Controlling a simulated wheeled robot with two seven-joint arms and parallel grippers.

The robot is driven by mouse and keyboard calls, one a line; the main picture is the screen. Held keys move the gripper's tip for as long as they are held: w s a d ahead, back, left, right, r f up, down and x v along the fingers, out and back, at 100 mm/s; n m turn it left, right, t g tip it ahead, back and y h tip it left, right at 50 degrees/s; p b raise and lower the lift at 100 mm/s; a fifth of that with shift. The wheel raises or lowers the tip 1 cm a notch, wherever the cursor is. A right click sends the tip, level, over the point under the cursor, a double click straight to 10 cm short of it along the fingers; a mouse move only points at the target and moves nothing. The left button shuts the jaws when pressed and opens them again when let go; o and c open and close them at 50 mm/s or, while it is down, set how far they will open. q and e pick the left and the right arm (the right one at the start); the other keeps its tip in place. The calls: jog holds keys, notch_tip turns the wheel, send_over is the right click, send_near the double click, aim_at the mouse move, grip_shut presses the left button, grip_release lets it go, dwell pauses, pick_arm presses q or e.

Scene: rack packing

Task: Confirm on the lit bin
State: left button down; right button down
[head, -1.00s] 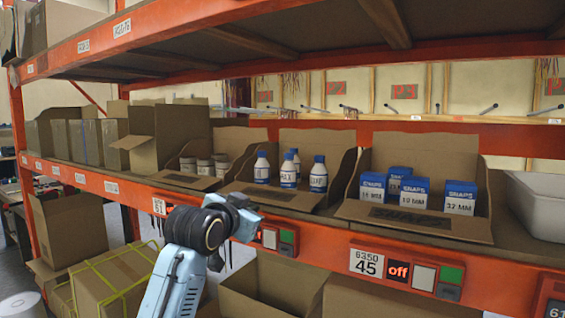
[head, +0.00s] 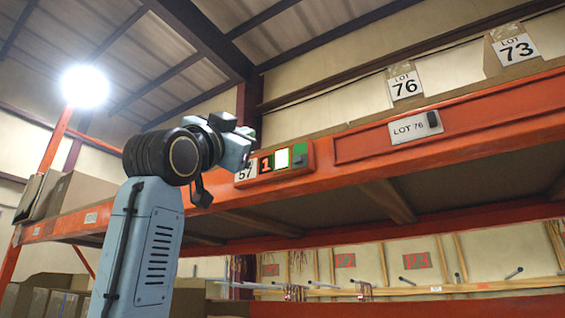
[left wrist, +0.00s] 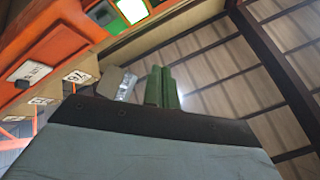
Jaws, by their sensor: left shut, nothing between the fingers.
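A button panel (head: 276,163) is on the upper orange beam in the head view. It has a label reading 57, a display reading 1, a bright white lit square (head: 283,158) and a green part (head: 299,153). My left gripper (head: 250,138) is just left of the panel and slightly above it; its fingers are mostly hidden behind the wrist. In the left wrist view its green fingers (left wrist: 162,88) are together and empty. The lit square (left wrist: 132,10) is at the top of that view, apart from the fingers. My right gripper is in no view.
The orange beam (head: 440,135) runs across the rack, with a LOT 76 plate (head: 416,128) to the right. Cards reading 76 (head: 405,86) and 73 (head: 515,49) stand above it. Cardboard boxes (head: 70,192) are at the left. Open air lies above the gripper.

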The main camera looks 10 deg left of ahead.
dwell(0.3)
pick_arm(q)
jog(key=p, duration=0.5)
send_near(280, 151)
notch_tip(280, 151, up, 4)
jog(key=w, duration=0.2)
jog(key=shift+w+d+f, duration=0.3)
jog(key=shift+w+d, duration=0.2)
jog(key=shift+w, duration=0.25)
dwell(1.0)
jog(key=shift+w+d+p, duration=0.1)
jog(key=shift+w+p, duration=0.15)
jog(key=shift+p, duration=0.2)
jog(key=shift+w, duration=0.15)
